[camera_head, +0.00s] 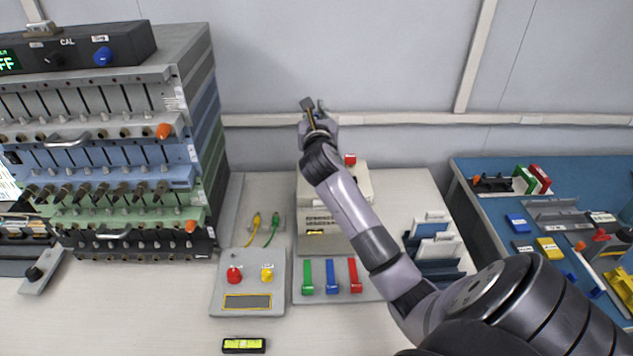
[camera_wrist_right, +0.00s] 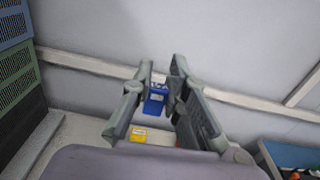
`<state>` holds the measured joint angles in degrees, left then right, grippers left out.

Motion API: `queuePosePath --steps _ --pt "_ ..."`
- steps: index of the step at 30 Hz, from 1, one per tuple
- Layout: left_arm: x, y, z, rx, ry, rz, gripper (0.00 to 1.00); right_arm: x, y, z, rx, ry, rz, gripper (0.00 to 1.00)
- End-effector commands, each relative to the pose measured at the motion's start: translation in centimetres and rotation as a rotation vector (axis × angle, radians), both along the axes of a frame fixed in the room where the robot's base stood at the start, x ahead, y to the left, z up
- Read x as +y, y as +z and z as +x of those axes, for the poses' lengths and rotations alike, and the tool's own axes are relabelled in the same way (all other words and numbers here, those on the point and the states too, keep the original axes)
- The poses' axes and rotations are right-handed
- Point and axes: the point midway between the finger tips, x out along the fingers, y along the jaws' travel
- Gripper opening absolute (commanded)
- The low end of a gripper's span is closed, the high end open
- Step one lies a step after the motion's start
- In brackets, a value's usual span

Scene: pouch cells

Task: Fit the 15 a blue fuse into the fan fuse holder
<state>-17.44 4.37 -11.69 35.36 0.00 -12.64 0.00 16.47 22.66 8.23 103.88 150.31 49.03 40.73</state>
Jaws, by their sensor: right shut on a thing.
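My right gripper (camera_head: 314,106) is raised high above the back of the white bench, in front of the wall. In the wrist view my right gripper (camera_wrist_right: 165,78) is shut on a small blue piece, which I take to be the blue fuse (camera_wrist_right: 155,101). The fuse sits between the fingertips; its rating cannot be read. In the head view the fingers hide most of it. I cannot tell which part is the fan fuse holder. My left gripper is not in view.
A beige box (camera_head: 362,187) stands below my right arm. A rack of modules (camera_head: 110,140) stands at left. A panel with red and yellow buttons (camera_head: 248,285) and a board with coloured levers (camera_head: 316,290) lie in front. A blue table (camera_head: 480,172) with small parts is at right.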

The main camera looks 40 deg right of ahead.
Motion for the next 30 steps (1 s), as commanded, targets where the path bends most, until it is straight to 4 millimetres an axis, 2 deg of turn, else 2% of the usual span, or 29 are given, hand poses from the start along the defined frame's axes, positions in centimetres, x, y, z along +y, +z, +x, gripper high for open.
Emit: queuePosePath --steps 2,5,18,22,26,30 --pt "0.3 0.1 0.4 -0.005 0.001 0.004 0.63 -0.7 0.2 0.2 0.001 -0.012 0.000 0.00" --pt "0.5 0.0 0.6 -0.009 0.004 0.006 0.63 -1.0 -1.0 0.3 0.005 -0.017 -0.001 0.00" --pt "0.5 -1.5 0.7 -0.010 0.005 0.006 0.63 -0.9 -12.6 0.2 0.003 -0.015 -0.001 0.00" --pt "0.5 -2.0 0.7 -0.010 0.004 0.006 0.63 -0.9 -14.5 0.2 0.001 -0.014 -0.002 0.00" --pt "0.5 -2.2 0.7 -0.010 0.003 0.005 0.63 -0.9 -15.3 0.2 0.000 -0.014 -0.003 0.00" --pt "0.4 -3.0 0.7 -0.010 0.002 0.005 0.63 -0.9 -17.5 0.2 0.003 -0.014 -0.002 0.00"
